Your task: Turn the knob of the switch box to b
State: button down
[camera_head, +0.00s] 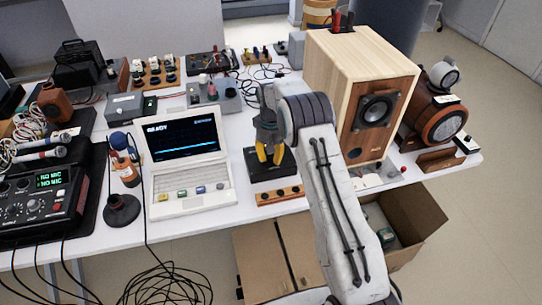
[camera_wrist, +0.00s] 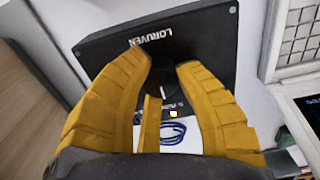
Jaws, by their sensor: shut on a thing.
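The switch box (camera_head: 272,178) is a low black box on the white table, right of the laptop, in the head view. In the wrist view the box (camera_wrist: 208,38) fills the upper middle, with white "LORUVEN" lettering on its top. My gripper (camera_head: 270,157) reaches down onto the box. In the wrist view its yellow fingers (camera_wrist: 165,65) close from both sides on a dark knob (camera_wrist: 163,78) on the box.
The white laptop (camera_head: 186,165) stands left of the box, its screen reading "READY". A wooden speaker (camera_head: 345,95) stands to the right. A wooden strip with buttons (camera_head: 280,195) lies at the table's front edge.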

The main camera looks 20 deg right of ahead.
jog(key=shift+f, duration=0.1)
jog(key=c, duration=0.9)
grip_release()
jog(key=shift+w, duration=0.1)
notch_tip(320, 180, up, 12)
jog(key=shift+r, duration=0.1)
dwell(0.4)
